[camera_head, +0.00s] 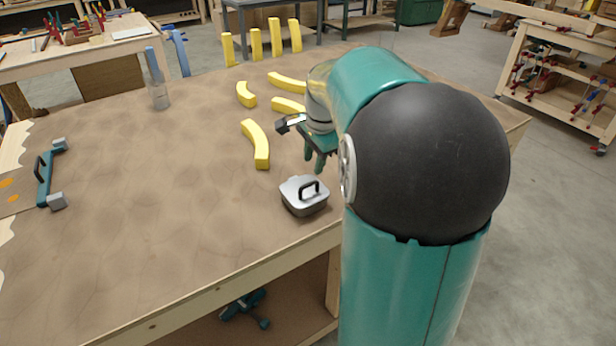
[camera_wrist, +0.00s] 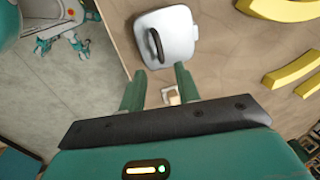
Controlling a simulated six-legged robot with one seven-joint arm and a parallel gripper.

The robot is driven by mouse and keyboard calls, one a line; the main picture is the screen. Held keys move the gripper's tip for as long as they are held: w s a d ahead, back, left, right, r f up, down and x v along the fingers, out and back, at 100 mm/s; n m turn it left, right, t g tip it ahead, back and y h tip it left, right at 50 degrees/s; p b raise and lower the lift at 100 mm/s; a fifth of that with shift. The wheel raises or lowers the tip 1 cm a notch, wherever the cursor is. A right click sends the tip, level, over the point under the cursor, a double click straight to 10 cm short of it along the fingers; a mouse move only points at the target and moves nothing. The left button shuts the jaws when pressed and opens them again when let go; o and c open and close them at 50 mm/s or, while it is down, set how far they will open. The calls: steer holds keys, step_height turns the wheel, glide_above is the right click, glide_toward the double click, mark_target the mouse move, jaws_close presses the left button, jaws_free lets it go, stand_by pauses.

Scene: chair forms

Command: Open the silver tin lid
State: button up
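The silver tin (camera_head: 304,203) stands on the brown table near its front edge, with its lid on and a black arched handle (camera_head: 310,188) on top. In the wrist view, the tin (camera_wrist: 180,32) is beyond my fingertips, with its dark handle (camera_wrist: 155,46) towards the left of the lid. My gripper (camera_head: 315,164) is above the table just behind the tin, pointing down. In the wrist view, my gripper (camera_wrist: 159,78) has its two green fingers spread apart with nothing held between them. The fingers look clear of the handle.
Yellow curved pieces (camera_head: 256,143) lie behind the tin, and several yellow pieces (camera_head: 256,44) stand at the back edge. A clear jar (camera_head: 159,97) stands at the back left. A teal tool with grey ends (camera_head: 45,178) lies at the far left. The table between is clear.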

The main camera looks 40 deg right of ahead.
mark_target(310, 183)
steer(key=f, duration=0.3)
steer(key=w+f, duration=0.1)
steer(key=f, duration=0.3)
steer(key=shift+w, duration=0.15)
steer(key=shift+c, duration=0.2)
jaws_close()
